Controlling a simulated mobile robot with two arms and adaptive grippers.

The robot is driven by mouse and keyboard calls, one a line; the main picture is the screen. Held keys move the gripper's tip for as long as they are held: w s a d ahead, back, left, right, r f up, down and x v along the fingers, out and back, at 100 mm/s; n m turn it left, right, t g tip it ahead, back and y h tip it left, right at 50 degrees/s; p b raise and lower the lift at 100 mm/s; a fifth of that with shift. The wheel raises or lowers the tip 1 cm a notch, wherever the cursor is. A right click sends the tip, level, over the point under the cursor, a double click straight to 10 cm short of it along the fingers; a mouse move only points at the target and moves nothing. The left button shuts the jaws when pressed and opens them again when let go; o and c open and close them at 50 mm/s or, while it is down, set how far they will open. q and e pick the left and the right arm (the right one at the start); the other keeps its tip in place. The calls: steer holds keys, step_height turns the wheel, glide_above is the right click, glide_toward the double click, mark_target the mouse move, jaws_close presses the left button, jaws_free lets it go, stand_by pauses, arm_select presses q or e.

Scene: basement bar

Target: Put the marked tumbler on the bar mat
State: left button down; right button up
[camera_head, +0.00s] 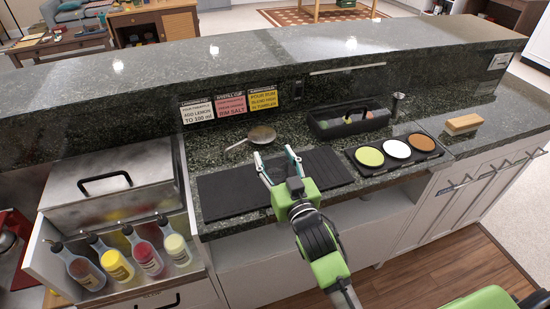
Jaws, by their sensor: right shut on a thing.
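The black bar mat (333,166) lies flat on the dark stone counter, in the middle of the view. My right gripper (275,157) is over the left half of the mat, its two pale fingertips spread apart around a clear thing. This is likely the tumbler; its outline is faint against the dark mat, and I cannot make out its mark. Whether its base touches the mat is hard to tell. My left gripper is out of view.
A strainer-like round thing (262,134) lies behind the mat. A black caddy (325,130), a metal jigger (397,104), a tray (362,169) of three round dishes and a wooden block (463,125) stand right. Several bottles (147,257) and a lidded steel bin (75,185) are left.

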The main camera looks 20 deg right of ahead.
steer(key=o, duration=1.3)
steer(key=shift+w+f, duration=0.1)
steer(key=shift+f, duration=0.05)
steer(key=shift+c, duration=0.2)
steer(key=shift+r, duration=0.35)
steer(key=s+b, duration=0.1)
steer(key=s, duration=1.1)
steer(key=shift+d+b, duration=0.25)
steer(key=shift+b, duration=0.05)
steer(key=shift+f, duration=0.1)
